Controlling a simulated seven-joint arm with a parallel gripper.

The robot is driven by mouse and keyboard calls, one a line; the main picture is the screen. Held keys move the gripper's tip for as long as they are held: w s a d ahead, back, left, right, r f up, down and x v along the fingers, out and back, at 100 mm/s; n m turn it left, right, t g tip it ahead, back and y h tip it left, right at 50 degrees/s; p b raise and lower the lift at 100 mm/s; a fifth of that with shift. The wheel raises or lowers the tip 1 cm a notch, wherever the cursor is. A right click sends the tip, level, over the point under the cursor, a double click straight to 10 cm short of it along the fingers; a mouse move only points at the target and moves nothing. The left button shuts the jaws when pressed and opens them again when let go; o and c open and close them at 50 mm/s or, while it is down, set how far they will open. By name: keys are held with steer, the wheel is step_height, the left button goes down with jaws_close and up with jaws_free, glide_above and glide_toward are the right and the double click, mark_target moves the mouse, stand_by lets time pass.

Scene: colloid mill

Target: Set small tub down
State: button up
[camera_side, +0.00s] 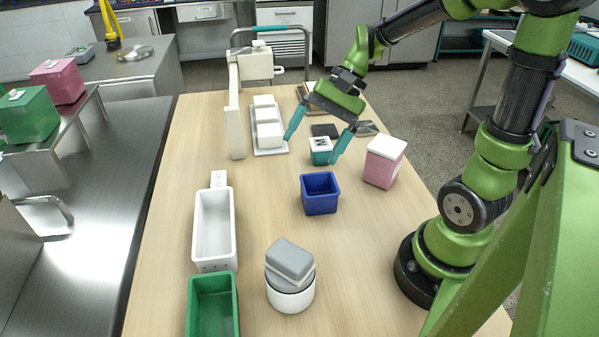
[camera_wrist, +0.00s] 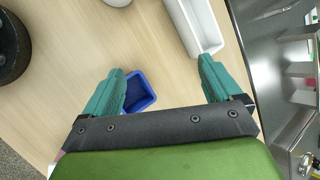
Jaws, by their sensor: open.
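A small blue open-topped tub (camera_side: 319,193) stands upright on the table near the middle. In the wrist view the blue tub (camera_wrist: 139,92) is partly hidden behind the left finger. A small teal container with a white top (camera_side: 321,151) stands behind it, partly covered by a finger in the side view; it does not show in the wrist view. The task's name could fit either one; I cannot tell which. My gripper (camera_side: 309,151) is open with its fingers spread and pointing down. In the wrist view my gripper (camera_wrist: 162,65) has nothing between its fingertips.
A pink box with a white lid (camera_side: 384,162) stands to the right. A white tray (camera_side: 214,230), a green bin (camera_side: 212,305) and a white round pot with grey lids (camera_side: 290,275) are nearer. White blocks (camera_side: 268,125) and a cream machine (camera_side: 237,110) stand behind. Table around the blue tub is clear.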

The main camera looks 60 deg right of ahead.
steer(key=s+a+r+n+t+h, duration=0.2)
steer(key=s+r+n+t+h, duration=0.3)
steer(key=r+n, duration=0.1)
steer(key=shift+s+a+n, duration=0.3)
steer(key=shift+s+n, duration=0.05)
steer(key=shift+n, duration=0.55)
stand_by(0.5)
